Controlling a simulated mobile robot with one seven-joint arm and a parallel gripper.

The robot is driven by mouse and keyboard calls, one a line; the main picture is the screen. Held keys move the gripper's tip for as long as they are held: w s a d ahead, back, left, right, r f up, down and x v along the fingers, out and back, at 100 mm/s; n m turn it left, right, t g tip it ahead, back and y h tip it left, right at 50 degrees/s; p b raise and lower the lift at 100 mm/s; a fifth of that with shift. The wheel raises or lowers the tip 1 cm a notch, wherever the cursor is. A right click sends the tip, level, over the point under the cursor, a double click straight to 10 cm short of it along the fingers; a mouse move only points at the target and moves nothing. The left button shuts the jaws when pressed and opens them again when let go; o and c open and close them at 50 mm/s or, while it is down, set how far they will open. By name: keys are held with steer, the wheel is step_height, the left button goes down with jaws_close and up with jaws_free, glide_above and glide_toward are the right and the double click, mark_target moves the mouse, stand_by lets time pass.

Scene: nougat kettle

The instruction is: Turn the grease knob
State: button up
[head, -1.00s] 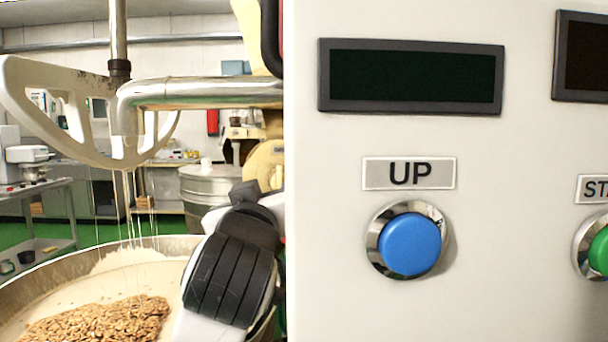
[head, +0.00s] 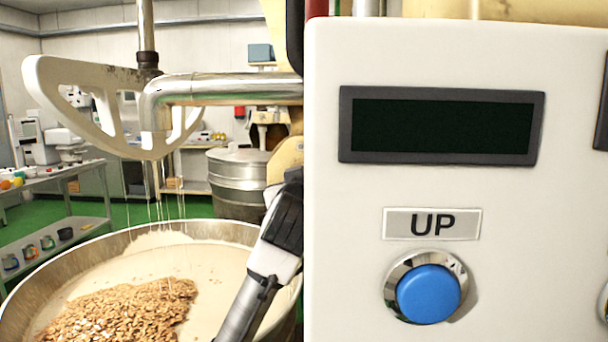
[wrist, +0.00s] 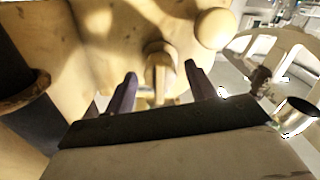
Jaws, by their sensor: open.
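In the wrist view, a cream-yellow knob-like piece (wrist: 160,70) with a narrow grip sticks out from the yellow machine body (wrist: 110,35). It looks like the grease knob, though no label shows. My gripper (wrist: 161,76) is open, with one dark finger on each side of this piece. I cannot tell whether either finger touches it. The lower part of the piece is partly hidden by the gripper's dark front edge. In the head view the knob and the fingers are out of sight; only part of my arm shows, beside the control panel.
A rounded yellow knob (wrist: 214,29) protrudes to the right in the wrist view. The white control panel (head: 325,250) fills the right of the head view, with a blue UP button (head: 428,294). The kettle (head: 105,245) holds nuts (head: 125,312) under a pale mixing arm (head: 85,108).

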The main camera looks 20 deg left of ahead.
steer(key=shift+w+a, duration=0.2)
steer(key=shift+w, duration=0.3)
steer(key=c, duration=1)
steer(key=shift+o, duration=0.2)
